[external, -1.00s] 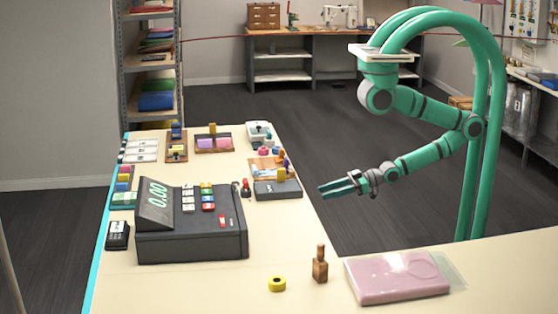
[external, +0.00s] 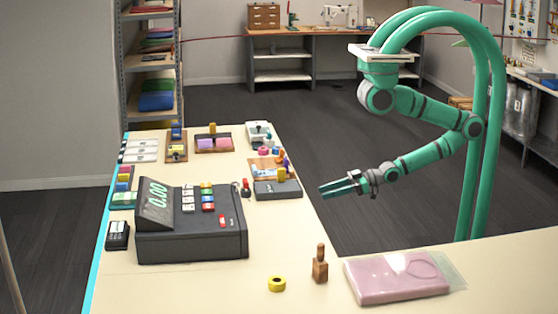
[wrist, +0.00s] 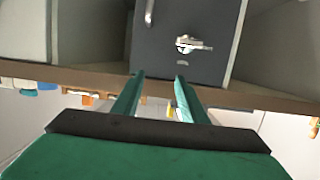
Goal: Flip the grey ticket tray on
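A dark grey tray-like box (external: 278,190) sits at the counter's right edge, with a yellow piece at its back; I cannot tell for sure that it is the ticket tray. A paler grey-white tray (external: 258,133) stands at the far end. No switch is clear enough to read as on or off. My gripper (external: 322,191) is off the counter's right side, a short gap from the dark box, touching nothing. In the wrist view its two fingers (wrist: 160,77) are parted and empty, pointing at the counter edge (wrist: 85,80) and a dark grey panel (wrist: 200,25) with a silver fitting.
A black cash register (external: 190,235) stands on the counter (external: 200,285). A small red-topped item (external: 246,188) is between it and the dark box. Floor right of the counter is clear.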

